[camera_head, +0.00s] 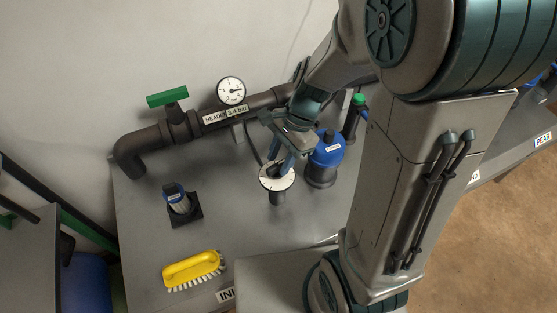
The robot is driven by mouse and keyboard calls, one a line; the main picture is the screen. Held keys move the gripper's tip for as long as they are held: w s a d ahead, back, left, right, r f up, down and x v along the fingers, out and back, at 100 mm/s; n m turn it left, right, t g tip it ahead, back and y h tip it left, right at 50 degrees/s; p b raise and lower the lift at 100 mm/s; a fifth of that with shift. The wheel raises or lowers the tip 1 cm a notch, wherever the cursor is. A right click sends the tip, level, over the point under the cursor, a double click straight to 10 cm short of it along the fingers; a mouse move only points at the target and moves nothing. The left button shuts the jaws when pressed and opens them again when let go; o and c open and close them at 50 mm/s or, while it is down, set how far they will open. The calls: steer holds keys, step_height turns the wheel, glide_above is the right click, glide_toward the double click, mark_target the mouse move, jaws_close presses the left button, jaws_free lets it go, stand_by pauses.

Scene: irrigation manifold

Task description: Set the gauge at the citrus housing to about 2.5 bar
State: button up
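My gripper (280,163) points down at a white round dial (282,186) on a short dark post. Its fingers are at a dark part in the middle of the dial, and the arm and fingers partly hide it. I cannot tell whether the fingers touch or grip that part. A blue-topped housing (326,150) with a small unreadable label stands just right of the dial. I cannot tell whether it is the citrus housing. A round white gauge (231,91) sits on the pipe behind, above a label reading "HEADER 3.4 bar". Its needle is too small to read exactly.
A dark header pipe (145,141) with a green lever handle (167,96) runs along the wall. A blue-and-dark cartridge on a black base (186,213) and a yellow brush (194,268) are on the grey bench (235,220). A green-capped part (357,100) stands behind the housing.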

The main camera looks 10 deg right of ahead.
steer(key=shift+s+a+f, duration=0.1)
steer(key=shift+a+f, duration=0.1)
steer(key=shift+f, duration=0.35)
jaws_close()
steer(key=shift+n+g+h+p, duration=0.3)
steer(key=shift+n+g, duration=0.3)
steer(key=shift+n, duration=1.1)
jaws_free()
steer(key=shift+r, duration=0.1)
